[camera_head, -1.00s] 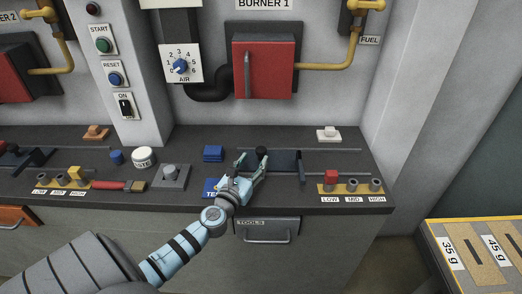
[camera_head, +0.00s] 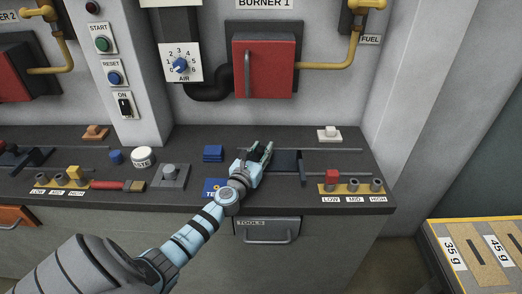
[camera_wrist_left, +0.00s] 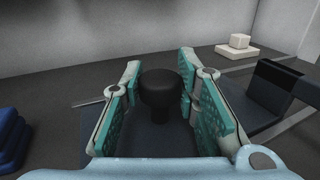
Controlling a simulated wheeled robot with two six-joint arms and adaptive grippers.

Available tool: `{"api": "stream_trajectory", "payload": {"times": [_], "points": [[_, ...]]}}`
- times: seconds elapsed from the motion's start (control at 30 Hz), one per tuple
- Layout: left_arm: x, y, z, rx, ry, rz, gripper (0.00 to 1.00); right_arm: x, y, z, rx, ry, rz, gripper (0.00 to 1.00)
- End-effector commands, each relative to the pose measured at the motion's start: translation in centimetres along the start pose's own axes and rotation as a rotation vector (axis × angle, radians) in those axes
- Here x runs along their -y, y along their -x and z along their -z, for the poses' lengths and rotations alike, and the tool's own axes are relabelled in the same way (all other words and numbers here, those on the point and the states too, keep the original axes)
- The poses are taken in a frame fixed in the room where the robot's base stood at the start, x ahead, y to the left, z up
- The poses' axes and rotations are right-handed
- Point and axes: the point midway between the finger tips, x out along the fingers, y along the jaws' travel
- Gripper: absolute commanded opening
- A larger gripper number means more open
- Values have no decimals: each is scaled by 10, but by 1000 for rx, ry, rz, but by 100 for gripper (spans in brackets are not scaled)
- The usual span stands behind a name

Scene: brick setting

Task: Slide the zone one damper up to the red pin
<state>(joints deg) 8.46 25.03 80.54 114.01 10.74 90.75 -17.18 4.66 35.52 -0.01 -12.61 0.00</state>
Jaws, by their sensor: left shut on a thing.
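The zone one damper is a dark sliding plate (camera_head: 287,161) on a rail along the counter, with an upright dark edge at its right end. Its black knob (camera_wrist_left: 160,90) stands upright between my left gripper's fingers in the left wrist view. My left gripper (camera_head: 262,151) is shut on this knob; the fingers mostly hide it in the head view. The red pin (camera_head: 332,175) stands in the LOW hole of a yellow strip (camera_head: 350,188), right of the plate and apart from it. My right gripper is not in view.
A white block (camera_head: 329,135) sits behind the rail at right, and blue blocks (camera_head: 213,153) lie left of my gripper. A grey lever unit (camera_head: 169,176) and a red-handled brush (camera_head: 118,185) are further left. The burner wall rises behind the counter.

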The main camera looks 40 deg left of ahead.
Motion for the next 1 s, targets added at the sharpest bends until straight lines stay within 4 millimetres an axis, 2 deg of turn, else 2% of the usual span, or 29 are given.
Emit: {"api": "stream_trajectory", "payload": {"times": [0.27, 0.5, 0.57, 0.87, 0.9, 1.0], "points": [[6, -2, 0, 0, 2, -1, 0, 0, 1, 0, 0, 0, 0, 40], [45, -18, 0, -1, 4, 0, 0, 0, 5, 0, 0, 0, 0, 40], [51, -21, 0, 0, 2, 1, 0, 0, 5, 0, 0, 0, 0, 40], [53, -22, 1, -1, -1, 0, 0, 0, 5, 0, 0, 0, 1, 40], [53, -22, 1, -1, -1, 0, 33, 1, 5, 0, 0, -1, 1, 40], [53, -22, 1, -1, -1, -1, 48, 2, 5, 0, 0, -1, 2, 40]]}}
